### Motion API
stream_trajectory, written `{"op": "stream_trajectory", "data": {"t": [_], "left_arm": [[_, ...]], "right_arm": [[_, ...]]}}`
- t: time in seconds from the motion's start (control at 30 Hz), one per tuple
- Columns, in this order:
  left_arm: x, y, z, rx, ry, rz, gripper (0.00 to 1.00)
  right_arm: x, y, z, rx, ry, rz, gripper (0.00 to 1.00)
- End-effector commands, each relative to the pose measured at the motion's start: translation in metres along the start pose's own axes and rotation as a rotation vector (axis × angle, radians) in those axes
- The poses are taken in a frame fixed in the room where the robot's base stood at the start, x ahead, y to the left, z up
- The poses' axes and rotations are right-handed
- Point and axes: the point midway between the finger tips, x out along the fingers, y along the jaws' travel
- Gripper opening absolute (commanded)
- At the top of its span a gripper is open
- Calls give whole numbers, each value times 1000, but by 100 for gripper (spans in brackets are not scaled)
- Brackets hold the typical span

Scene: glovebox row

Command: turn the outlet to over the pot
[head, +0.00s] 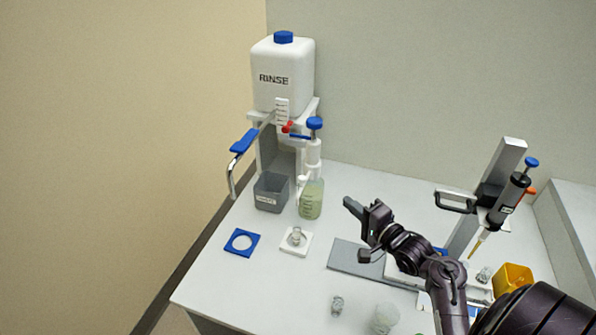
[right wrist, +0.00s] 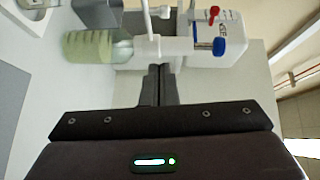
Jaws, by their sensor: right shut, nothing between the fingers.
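The outlet is a metal tube (head: 232,180) with a blue grip (head: 243,142), swung out to the left of the white RINSE tank (head: 283,75). Its bent end points down, left of a grey labelled bin (head: 259,194). A small clear pot (head: 296,234) stands on a white square plate, to the right of and nearer than the outlet's end. My right gripper (head: 351,205) is shut and empty, right of the green-filled bottle, apart from the outlet. Its closed fingers also show in the right wrist view (right wrist: 159,84). My left gripper is not in view.
A green-filled bottle (head: 312,199) stands beside the bin, under a blue-topped dispenser (head: 314,125). A red tap (head: 287,127) is on the tank stand. A blue ringed square (head: 242,243) lies at the left. A pipette stand (head: 485,190) is at the right. The front left table is clear.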

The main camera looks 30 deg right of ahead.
Motion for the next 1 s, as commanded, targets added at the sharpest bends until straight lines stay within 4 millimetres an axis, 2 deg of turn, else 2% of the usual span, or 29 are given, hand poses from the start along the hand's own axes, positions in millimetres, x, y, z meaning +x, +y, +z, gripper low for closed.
{"op": "stream_trajectory", "data": {"t": [0.03,0.1,0.17,0.4,0.47,0.53,0.6,0.7,0.8,0.87,1.0], "left_arm": [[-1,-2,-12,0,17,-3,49],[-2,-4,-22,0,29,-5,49],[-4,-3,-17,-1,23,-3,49],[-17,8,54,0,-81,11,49],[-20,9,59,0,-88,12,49],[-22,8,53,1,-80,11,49],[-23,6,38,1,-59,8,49],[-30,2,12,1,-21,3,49],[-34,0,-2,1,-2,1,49],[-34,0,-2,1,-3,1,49],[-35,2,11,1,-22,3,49]], "right_arm": [[0,-1,-2,17,0,-9,0],[5,-2,-2,25,-1,-14,0],[12,-3,-2,24,-1,-14,0],[61,-5,-2,22,-2,-14,0],[75,-5,-2,21,-1,-13,0],[90,-5,-2,21,-2,-13,0],[103,-5,-2,20,0,-12,0],[112,-5,12,22,-1,-10,0],[120,-5,20,21,-1,-10,0],[123,-4,23,20,0,-10,0],[126,-3,27,18,1,-11,0]]}}
